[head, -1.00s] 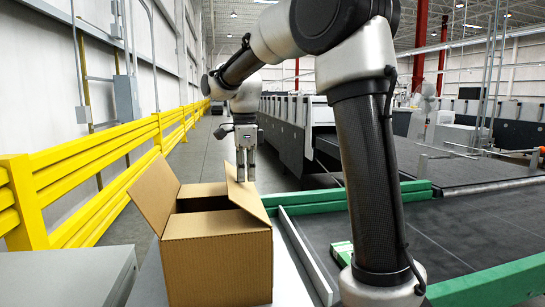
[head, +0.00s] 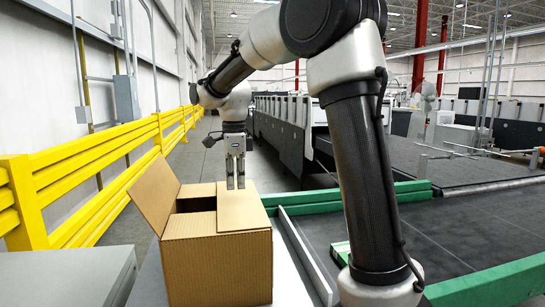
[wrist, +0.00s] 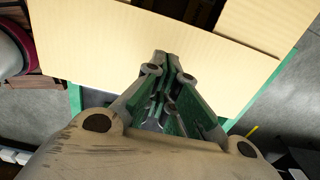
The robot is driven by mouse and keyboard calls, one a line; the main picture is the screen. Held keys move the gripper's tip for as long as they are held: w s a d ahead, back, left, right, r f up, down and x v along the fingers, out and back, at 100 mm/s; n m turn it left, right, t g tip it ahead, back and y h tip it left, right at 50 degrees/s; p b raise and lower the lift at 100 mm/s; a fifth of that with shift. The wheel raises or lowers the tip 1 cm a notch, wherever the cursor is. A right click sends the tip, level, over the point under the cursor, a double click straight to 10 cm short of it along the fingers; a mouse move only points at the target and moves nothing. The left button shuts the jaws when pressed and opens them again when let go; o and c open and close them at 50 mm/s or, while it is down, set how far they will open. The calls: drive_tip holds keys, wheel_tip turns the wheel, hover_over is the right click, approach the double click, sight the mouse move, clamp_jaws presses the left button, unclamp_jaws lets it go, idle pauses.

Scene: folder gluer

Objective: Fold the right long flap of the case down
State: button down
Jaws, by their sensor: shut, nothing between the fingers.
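An open brown cardboard case (head: 218,268) stands on a light surface in the head view. Its right long flap (head: 243,206) lies folded down nearly flat over the right part of the opening. Its left long flap (head: 153,193) stands up, leaning outward to the left. A short flap shows folded inward at the far end. My gripper (head: 236,188) points down at the right flap, its fingers shut and empty, with the tips at or just above it. The wrist view shows the shut fingers (wrist: 168,60) over the flap's cardboard (wrist: 130,45); contact is hard to tell.
A yellow guard rail (head: 75,190) runs along the left. A grey box top (head: 65,275) is at the front left. A dark conveyor (head: 430,235) with green side rails lies to the right of the case. The floor beyond the case is clear.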

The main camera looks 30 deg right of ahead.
drive_tip(key=shift+w+a+f, duration=0.15)
drive_tip(key=shift+a+f, duration=0.45)
drive_tip(key=shift+f, duration=0.3)
wheel_tip(320, 180, up, 9)
idle(1.1)
drive_tip(key=shift+r, duration=0.1)
idle(1.3)
